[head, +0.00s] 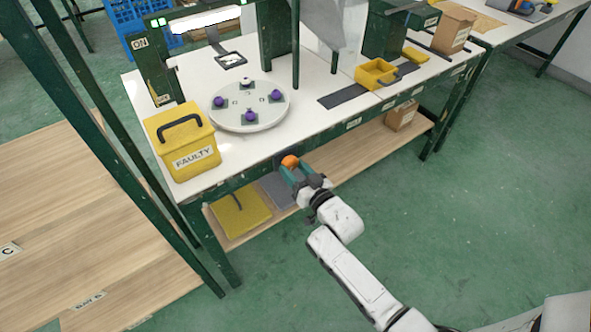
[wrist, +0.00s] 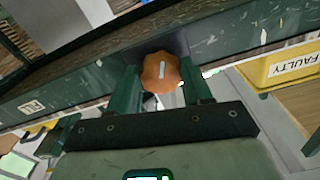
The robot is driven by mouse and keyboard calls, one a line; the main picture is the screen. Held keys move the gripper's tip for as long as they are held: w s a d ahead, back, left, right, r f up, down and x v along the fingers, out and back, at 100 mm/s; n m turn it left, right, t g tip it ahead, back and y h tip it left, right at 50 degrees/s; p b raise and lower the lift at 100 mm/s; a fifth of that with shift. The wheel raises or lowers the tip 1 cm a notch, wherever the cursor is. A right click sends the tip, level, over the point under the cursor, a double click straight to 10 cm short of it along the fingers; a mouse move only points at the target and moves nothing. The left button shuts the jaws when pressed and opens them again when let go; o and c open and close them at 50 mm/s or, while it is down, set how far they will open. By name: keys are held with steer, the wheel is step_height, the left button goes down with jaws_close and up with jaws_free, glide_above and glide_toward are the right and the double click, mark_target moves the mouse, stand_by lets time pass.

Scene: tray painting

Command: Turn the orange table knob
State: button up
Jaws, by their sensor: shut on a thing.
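The orange knob (head: 290,161) sits on the front edge of the white-topped table (head: 240,150). In the wrist view the knob (wrist: 160,71) is lobed, with a pale line on its face that runs close to upright. My gripper (head: 293,172) reaches the knob from the front, and its green fingers are shut on it. In the wrist view the gripper (wrist: 165,88) has one finger on each side of the knob. The fingers partly hide the knob's sides.
A yellow FAULTY bin (head: 183,143) stands at the table's left front corner. A round white turntable (head: 250,121) with purple-topped pieces is behind the knob. A yellow tray (head: 377,74) sits to the right. A lower shelf (head: 330,168) runs below. The green floor at right is clear.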

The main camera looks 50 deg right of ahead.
steer(key=m, duration=0.3)
steer(key=m+b, duration=0.1)
steer(key=m, duration=0.2)
steer(key=shift+a+f, duration=0.1)
steer(key=shift+f, duration=0.1)
steer(key=m, duration=0.3)
steer(key=m+b, duration=0.1)
steer(key=m, duration=0.2)
steer(key=shift+a+r+m, duration=0.1)
steer(key=shift+r+m, duration=0.1)
steer(key=shift+m, duration=0.1)
steer(key=o, duration=1)
steer(key=shift+r, duration=0.1)
steer(key=shift+o, duration=0.2)
steer(key=v, duration=1)
steer(key=shift+s, duration=0.4)
steer(key=shift+a+r+p, duration=0.1)
steer(key=shift+a+p, duration=0.1)
steer(key=shift+p, duration=0.1)
